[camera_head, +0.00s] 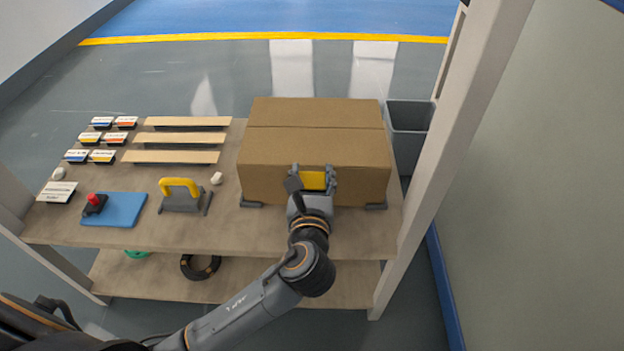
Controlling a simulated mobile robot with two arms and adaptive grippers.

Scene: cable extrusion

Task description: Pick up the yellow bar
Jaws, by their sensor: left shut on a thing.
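My left gripper (312,171) is in front of the cardboard box's front face, with its fingers pointing away from me. It is shut on a yellow bar (314,181), a short block that shows between the two fingers. The fingers cover the bar's ends. I cannot tell whether the bar touches the box behind it. My right gripper is not in view.
The closed cardboard box (315,140) sits between dark corner stops on the table (250,232). To the left are a yellow-handled tool (180,187), a blue pad (125,210) with a red button, wooden strips (175,157) and small labelled cards. A grey bin (409,118) stands right.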

